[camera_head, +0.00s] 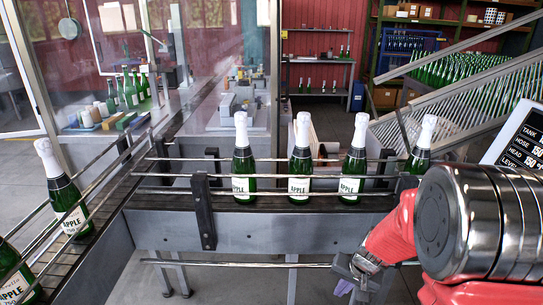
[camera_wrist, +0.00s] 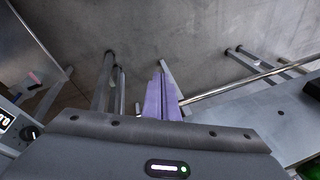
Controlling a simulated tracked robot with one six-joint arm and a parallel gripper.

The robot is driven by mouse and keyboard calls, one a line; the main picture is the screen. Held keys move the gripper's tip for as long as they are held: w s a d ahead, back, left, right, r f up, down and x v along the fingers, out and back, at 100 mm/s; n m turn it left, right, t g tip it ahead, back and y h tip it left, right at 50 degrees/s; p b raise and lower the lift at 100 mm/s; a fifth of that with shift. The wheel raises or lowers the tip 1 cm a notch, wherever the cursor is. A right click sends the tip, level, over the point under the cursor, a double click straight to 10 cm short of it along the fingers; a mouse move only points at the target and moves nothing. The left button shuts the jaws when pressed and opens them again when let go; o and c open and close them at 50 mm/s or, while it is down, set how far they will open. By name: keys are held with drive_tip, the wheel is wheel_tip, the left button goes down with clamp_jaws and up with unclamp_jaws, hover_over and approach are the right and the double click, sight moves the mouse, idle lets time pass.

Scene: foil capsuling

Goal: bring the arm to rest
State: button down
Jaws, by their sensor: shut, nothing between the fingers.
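My gripper (camera_head: 345,287) hangs at the lower right of the head view, in front of the conveyor and below its rail. In the wrist view its purple fingers (camera_wrist: 161,98) are together with nothing between them, pointing down over the grey floor. My red and steel arm hides part of the right side of the head view.
Green bottles with white foil tops, such as one bottle (camera_head: 244,160), stand upright on the conveyor (camera_head: 270,232) behind guard rails. A metal rod (camera_wrist: 245,80) runs close to my fingers in the wrist view. The floor (camera_wrist: 200,40) below is clear.

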drive_tip(key=s+a+r+n+t+h, duration=0.1)
drive_tip(key=s+a+r+n, duration=0.1)
drive_tip(key=s+r, duration=0.9)
drive_tip(key=s+a+r+n+t, duration=0.1)
drive_tip(key=s+a+r+n, duration=0.1)
drive_tip(key=s+r, duration=0.9)
wheel_tip(320, 180, up, 3)
drive_tip(key=shift+a+r+n+t+h, duration=0.2)
drive_tip(key=shift+a+n+t+h, duration=0.1)
drive_tip(key=shift+a+n+h, duration=0.1)
